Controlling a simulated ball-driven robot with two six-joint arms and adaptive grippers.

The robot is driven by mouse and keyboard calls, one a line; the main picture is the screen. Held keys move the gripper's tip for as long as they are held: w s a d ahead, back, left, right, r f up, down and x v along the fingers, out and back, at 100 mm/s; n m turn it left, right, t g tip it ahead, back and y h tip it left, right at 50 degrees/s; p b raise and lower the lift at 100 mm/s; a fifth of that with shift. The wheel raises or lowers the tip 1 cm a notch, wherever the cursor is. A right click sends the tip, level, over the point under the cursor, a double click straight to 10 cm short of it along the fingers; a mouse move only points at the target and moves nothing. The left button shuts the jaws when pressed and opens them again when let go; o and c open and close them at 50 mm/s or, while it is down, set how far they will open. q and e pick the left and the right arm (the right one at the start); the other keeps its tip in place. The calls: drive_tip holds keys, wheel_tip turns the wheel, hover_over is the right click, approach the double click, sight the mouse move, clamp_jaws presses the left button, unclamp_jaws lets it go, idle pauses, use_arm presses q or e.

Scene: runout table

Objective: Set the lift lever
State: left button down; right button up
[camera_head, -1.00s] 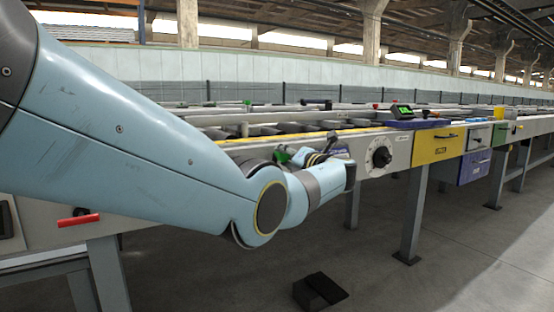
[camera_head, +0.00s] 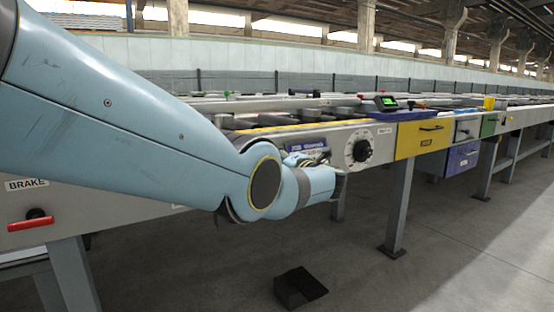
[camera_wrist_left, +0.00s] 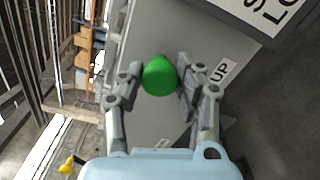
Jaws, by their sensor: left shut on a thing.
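The lift lever shows as a round green knob (camera_wrist_left: 160,78) in the left wrist view, against the grey panel. An "UP" label (camera_wrist_left: 223,73) is on the panel just right of it. My left gripper (camera_wrist_left: 158,68) has a finger on each side of the knob and is shut on it. In the head view my left arm reaches to the table front, and its wrist hides the knob and most of the gripper. The lever's shaft is hidden behind the knob. My right gripper is not in view.
A dark pedal-like box (camera_head: 300,287) lies on the floor. Floor in front is otherwise clear.

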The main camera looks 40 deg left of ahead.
use_arm(q)
drive_tip(key=shift+w+d, duration=0.1)
drive_tip(key=c, duration=0.9)
unclamp_jaws()
drive_tip(key=shift+w+d+f, duration=0.1)
drive_tip(key=shift+w+f, duration=0.05)
drive_tip(key=v, duration=1.2)
